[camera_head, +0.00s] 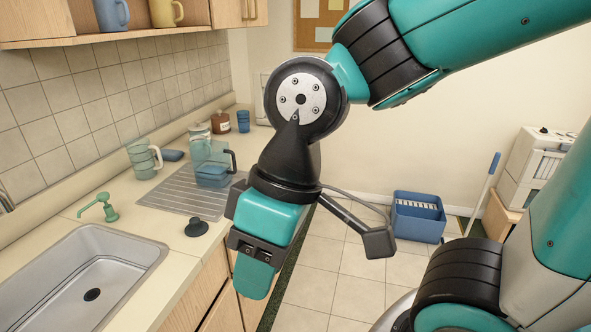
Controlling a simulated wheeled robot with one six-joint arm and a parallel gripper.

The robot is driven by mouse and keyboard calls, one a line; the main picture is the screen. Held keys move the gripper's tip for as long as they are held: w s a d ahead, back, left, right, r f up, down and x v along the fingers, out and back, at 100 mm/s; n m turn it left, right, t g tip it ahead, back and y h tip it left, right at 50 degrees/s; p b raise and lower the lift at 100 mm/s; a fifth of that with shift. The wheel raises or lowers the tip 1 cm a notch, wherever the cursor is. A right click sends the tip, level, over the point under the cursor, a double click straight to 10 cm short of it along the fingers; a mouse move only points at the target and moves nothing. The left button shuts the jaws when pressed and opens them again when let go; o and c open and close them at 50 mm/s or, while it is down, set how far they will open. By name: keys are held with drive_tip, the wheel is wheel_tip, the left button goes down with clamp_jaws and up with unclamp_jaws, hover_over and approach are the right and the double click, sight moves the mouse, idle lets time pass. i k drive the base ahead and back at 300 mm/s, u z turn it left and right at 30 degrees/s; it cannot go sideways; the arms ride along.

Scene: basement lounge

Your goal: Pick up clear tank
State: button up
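A clear tank with a dark handle and a blue lower part (214,172) stands on the grey ribbed drainboard (188,200) of the counter, left of my arm. My gripper (253,275) hangs in front of the counter's front edge, lower in the picture than the tank and to its right. It is apart from the tank. I see it mostly from behind, and its fingers overlap, so its opening is hidden. Nothing is visible held in it.
A steel sink (75,285) and green tap (99,206) are at left. A black stopper (196,227) lies near the drainboard. A blue bin (418,218) is on the floor at right.

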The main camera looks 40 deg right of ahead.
sight(212, 161)
drive_tip(key=u, duration=0.65)
drive_tip(key=k, duration=0.15)
drive_tip(key=z, duration=2)
drive_tip(key=i, duration=1.55)
drive_tip(key=u, duration=1.1)
drive_tip(key=i, duration=0.75)
drive_tip(key=u, duration=0.85)
